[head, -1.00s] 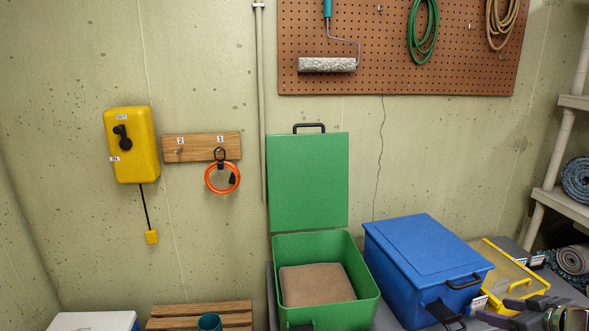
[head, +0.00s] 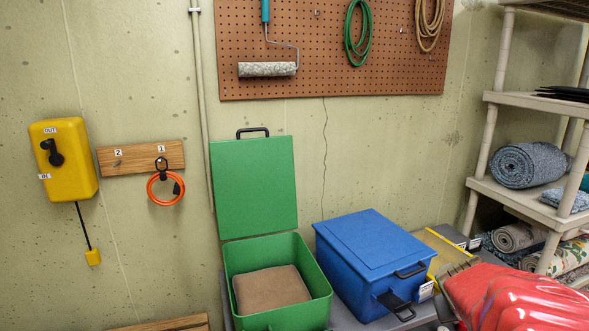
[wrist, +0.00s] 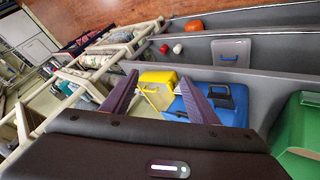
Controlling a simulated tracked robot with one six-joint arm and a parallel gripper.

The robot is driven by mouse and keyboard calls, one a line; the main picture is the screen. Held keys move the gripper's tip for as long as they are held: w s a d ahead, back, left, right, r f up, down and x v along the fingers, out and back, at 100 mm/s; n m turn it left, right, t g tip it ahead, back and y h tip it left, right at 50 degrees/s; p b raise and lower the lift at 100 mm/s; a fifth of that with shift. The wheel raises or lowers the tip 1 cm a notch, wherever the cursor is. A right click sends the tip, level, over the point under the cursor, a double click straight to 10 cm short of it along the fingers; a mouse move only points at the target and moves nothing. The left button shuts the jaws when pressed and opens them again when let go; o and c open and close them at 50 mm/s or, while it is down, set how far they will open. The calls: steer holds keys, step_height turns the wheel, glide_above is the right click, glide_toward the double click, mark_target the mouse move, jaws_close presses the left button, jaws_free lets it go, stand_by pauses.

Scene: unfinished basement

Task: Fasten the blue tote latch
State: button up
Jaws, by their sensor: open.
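The blue tote (head: 370,250) stands on a grey surface with its lid down. A black handle (head: 410,271) is on its side. The black latch (head: 394,302) sticks out from its front, apart from the lid edge as far as I can tell. In the wrist view the blue tote (wrist: 238,112) lies beyond my gripper (wrist: 158,77), right of centre. My gripper's two purple-grey fingers are spread, with nothing held between them. The fingers hide part of the totes.
An open green tote (head: 275,310) stands close left of the blue one, lid raised. A yellow tote (head: 440,245) is close right. A shelf (head: 510,195) with rolled rugs stands at right. My red arm part covers the lower right. A yellow switch box (head: 63,160) hangs on the wall.

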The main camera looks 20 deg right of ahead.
steer(key=a+r+n+y, duration=0.1)
steer(key=a+y, duration=0.1)
steer(key=a, duration=1.1)
steer(key=a+r+n+t+y, duration=0.1)
steer(key=a+n+y, duration=0.1)
steer(key=a, duration=1.1)
steer(key=a+r+n+t+y, duration=0.1)
steer(key=a+n+y, duration=0.1)
steer(key=a, duration=1.1)
steer(key=shift+s+r+y, duration=0.2)
steer(key=shift+r+y, duration=0.2)
steer(key=shift+y, duration=0.5)
